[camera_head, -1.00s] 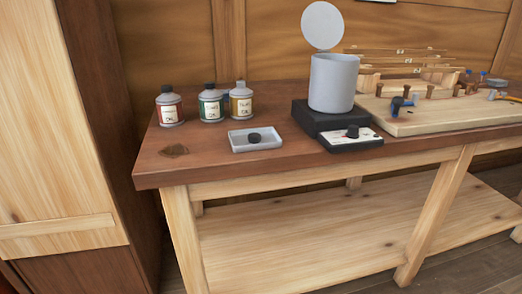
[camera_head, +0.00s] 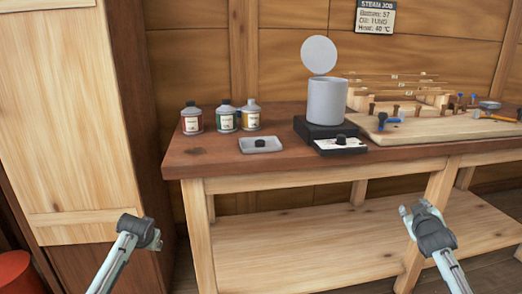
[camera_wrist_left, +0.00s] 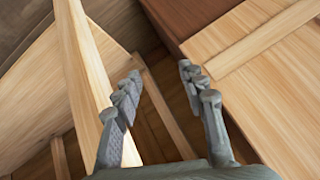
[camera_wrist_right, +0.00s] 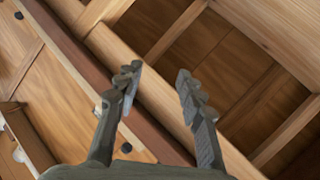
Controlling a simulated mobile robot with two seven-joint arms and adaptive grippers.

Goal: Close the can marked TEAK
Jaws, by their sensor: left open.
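Three small cans stand at the bench's left: one with a red label (camera_head: 192,121), one with a green label (camera_head: 226,119) and one with a yellow label (camera_head: 249,117). The lettering is too small to tell which is TEAK. The red and green cans have dark caps; the yellow one shows a bare grey neck. A black cap (camera_head: 261,143) lies in a pale shallow tray (camera_head: 276,148) in front of them. My left gripper (camera_wrist_left: 160,74) is open and empty, left of the bench. My right gripper (camera_wrist_right: 158,76) is open and empty, before the bench's front.
A grey pot (camera_head: 326,101) with a raised round lid (camera_head: 319,55) stands on a black heater (camera_head: 318,128) right of the tray. A wooden board (camera_head: 400,131) with tools lies further right. A tall cabinet (camera_head: 70,120) stands left. The bench's front left top is clear.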

